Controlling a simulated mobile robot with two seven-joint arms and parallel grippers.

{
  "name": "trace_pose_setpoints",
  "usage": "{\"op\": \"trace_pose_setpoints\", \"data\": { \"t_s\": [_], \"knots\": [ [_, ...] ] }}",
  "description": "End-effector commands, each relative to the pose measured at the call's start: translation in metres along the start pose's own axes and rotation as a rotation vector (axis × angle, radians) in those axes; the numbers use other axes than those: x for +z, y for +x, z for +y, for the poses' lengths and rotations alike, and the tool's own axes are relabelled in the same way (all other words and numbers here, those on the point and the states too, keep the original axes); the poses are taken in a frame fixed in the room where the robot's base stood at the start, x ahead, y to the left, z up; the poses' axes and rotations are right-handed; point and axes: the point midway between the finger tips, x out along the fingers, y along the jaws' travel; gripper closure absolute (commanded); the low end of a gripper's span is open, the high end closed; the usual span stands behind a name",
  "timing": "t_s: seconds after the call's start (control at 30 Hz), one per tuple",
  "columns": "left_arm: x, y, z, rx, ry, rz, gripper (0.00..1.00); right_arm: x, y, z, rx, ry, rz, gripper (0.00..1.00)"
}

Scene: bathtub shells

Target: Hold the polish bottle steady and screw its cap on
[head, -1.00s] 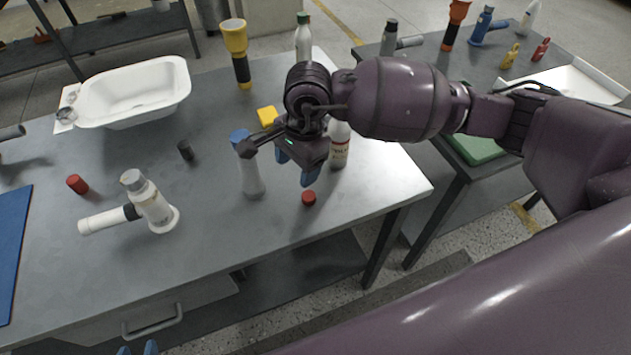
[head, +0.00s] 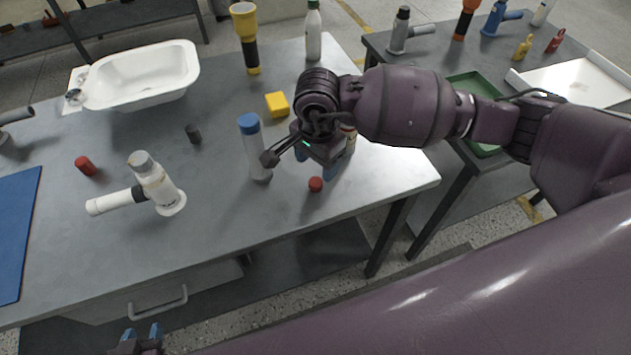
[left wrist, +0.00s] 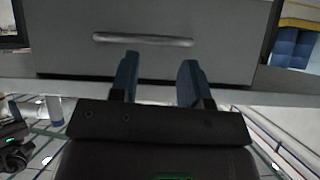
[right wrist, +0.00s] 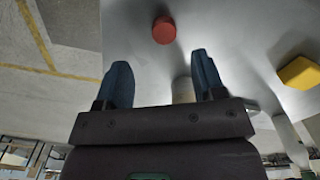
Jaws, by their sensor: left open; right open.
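The polish bottle (head: 349,138) is white with a printed label and stands near the table's right end. My right gripper and arm hide most of it. A small red cap (head: 315,184) lies on the table just in front of it; it also shows in the right wrist view (right wrist: 164,30), beyond the fingertips. My right gripper (head: 315,162) is open, pointing down above the table between the bottle and the cap. In its wrist view, a pale cylinder (right wrist: 183,90) shows between the fingers; I cannot tell which bottle. My left gripper (head: 142,332) is open and empty, low before the drawer.
A blue-capped white bottle (head: 255,150) stands left of my right gripper. A yellow block (head: 277,104), a flashlight (head: 245,40), a white tub (head: 140,78), a white pipe fitting (head: 155,185) and another red piece (head: 86,166) are also on the table. The front middle is clear.

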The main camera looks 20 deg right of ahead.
Motion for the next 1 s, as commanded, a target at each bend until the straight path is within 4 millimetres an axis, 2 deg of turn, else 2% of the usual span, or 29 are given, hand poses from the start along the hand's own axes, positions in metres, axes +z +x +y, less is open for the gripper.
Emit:
{"op": "trace_pose_setpoints", "data": {
  "t_s": [0.13,0.63,1.0],
  "knots": [
    [-0.002,0.002,0.001,0.001,-0.001,0.005,0.57,0.0,0.015,0.0,0.001,0.0,-0.001,0.37],
    [-0.002,0.001,0.001,0.001,-0.002,0.005,0.57,0.0,0.022,-0.001,0.0,0.0,0.0,0.37],
    [0.003,0.002,0.002,0.002,-0.002,-0.001,0.57,-0.001,0.067,-0.004,0.002,0.0,-0.001,0.37]
  ]
}}
